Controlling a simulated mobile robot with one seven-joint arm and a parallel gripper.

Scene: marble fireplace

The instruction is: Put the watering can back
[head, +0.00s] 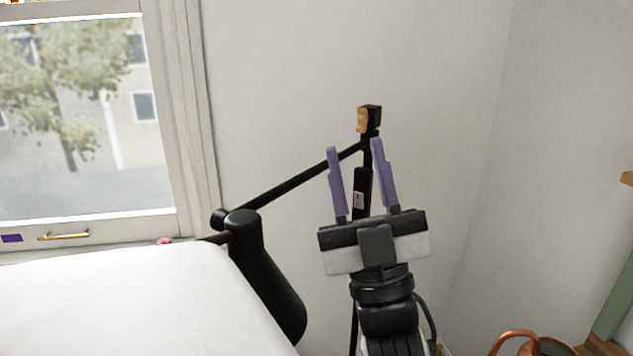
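My gripper (355,146) is raised in the middle of the head view, with its two purple fingers pointing up and apart. I see nothing between the fingers except the black stand and wall behind them. A copper-coloured vessel with a curved handle (516,336) and a dark opening shows at the bottom right. It looks like the watering can, but the lower edge of the picture cuts it off. My gripper is up and to the left of it, well apart from it. Its spout and base are out of view.
A black stand (371,120) with a slanting rod (290,184) is behind my gripper. A large white surface (110,300) fills the lower left, below a window (85,110). A green and wooden piece of furniture (613,300) stands at the right edge. The wall between is bare.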

